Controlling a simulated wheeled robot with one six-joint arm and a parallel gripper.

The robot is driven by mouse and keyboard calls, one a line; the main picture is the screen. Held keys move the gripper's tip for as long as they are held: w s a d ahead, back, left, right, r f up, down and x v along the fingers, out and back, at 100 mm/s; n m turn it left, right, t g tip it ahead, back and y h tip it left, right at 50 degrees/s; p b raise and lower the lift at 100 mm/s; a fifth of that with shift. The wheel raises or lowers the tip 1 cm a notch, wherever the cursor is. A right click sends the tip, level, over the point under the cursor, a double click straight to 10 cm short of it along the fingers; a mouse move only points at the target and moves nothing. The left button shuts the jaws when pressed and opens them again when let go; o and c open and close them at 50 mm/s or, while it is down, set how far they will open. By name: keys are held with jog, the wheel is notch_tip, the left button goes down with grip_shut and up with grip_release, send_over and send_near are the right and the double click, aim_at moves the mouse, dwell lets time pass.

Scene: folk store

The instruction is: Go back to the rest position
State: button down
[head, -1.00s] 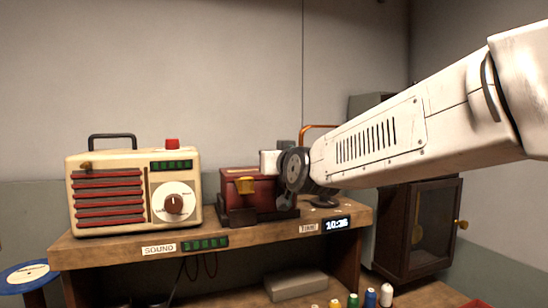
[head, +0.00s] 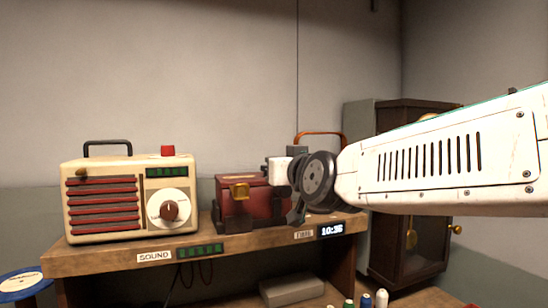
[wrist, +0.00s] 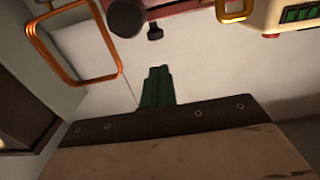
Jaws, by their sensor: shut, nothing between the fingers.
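My gripper (wrist: 158,86) shows in the wrist view as two dark green fingers held together, with nothing between them. In the head view my pale arm reaches in from the right, with its dark round wrist joint in front of the shelf's right part. The fingers cannot be made out clearly there. A dark red box (head: 258,199) with a yellow latch stands just left of the wrist joint, partly hidden by it. I cannot tell whether they touch.
A cream radio (head: 182,160) stands left on the wooden shelf (head: 110,252). An orange wire handle (head: 322,134) rises behind my wrist; it also shows in the wrist view (wrist: 62,69). A dark glass-fronted cabinet (head: 422,270) is behind my arm. Thread spools stand below.

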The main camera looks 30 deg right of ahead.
jog(key=s+a+f+n+g+y, duration=0.3)
jog(key=s+f+g, duration=0.5)
jog(key=f, duration=0.6)
jog(key=s+f+m+g, duration=0.1)
jog(key=s+f+g, duration=0.3)
jog(key=s, duration=0.5)
jog(key=s+f+g+h, duration=0.1)
jog(key=s+f+g, duration=0.3)
jog(key=s, duration=0.5)
notch_tip(320, 180, down, 3)
jog(key=shift+s+r+m+g, duration=0.2)
jog(key=shift+s+m+g, duration=0.15)
jog(key=shift+m+g, duration=0.05)
